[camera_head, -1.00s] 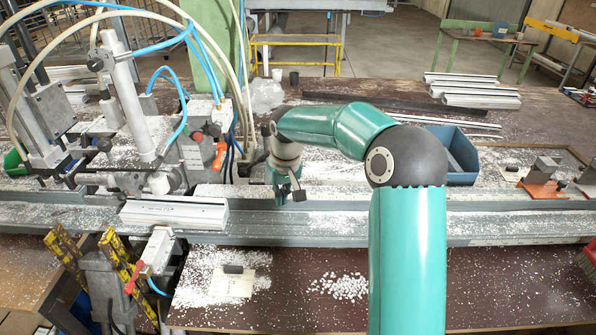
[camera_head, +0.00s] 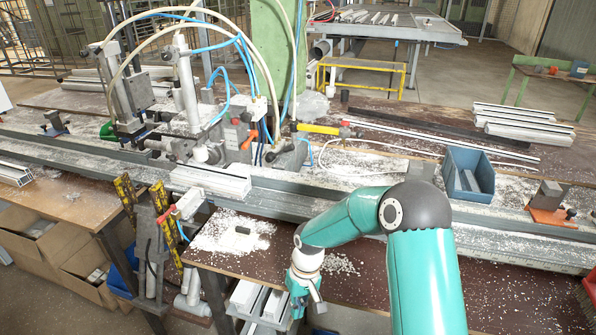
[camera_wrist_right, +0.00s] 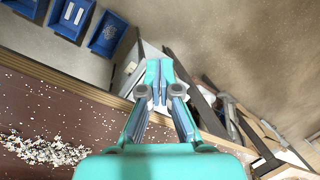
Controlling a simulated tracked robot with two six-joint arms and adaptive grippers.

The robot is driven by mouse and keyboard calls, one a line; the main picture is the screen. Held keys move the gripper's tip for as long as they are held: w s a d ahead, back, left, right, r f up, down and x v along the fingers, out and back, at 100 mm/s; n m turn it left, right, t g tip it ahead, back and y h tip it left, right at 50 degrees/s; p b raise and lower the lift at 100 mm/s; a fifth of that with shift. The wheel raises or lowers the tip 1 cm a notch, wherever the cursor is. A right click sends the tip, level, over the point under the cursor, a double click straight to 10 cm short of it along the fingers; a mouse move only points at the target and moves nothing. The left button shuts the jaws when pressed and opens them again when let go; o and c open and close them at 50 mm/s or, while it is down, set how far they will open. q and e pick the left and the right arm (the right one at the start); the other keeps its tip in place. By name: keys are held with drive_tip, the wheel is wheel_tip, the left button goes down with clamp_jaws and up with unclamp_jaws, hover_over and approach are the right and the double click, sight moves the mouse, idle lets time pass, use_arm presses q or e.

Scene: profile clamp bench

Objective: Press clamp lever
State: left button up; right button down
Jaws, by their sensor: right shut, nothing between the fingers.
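A lever with a red handle (camera_head: 167,213) is on a small grey fitting at the front edge of the bench, left of centre. An orange lever (camera_head: 249,141) stands on the clamp machine (camera_head: 215,140) behind the grey rail. I cannot tell which of these is the clamp lever. My right gripper (camera_head: 307,303) hangs at the front edge of the bench, right of the red handle and apart from both levers. In the right wrist view its fingers (camera_wrist_right: 158,75) are together and empty, pointing past the bench edge. My left gripper is not in view.
A long grey rail (camera_head: 330,214) crosses the bench, with a white profile (camera_head: 211,181) on its front side. A blue bin (camera_head: 468,174) stands at the right. Loose profiles (camera_head: 262,307) lie below the bench edge. Blue bins (camera_wrist_right: 108,34) show below in the wrist view.

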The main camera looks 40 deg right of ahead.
drive_tip(key=s+a+f+t+y, duration=0.1)
drive_tip(key=s+a+f, duration=1.1)
drive_tip(key=s+a, duration=0.3)
drive_tip(key=shift+s+a+f+y, duration=0.3)
drive_tip(key=shift+a+f, duration=0.05)
drive_tip(key=shift+a, duration=0.5)
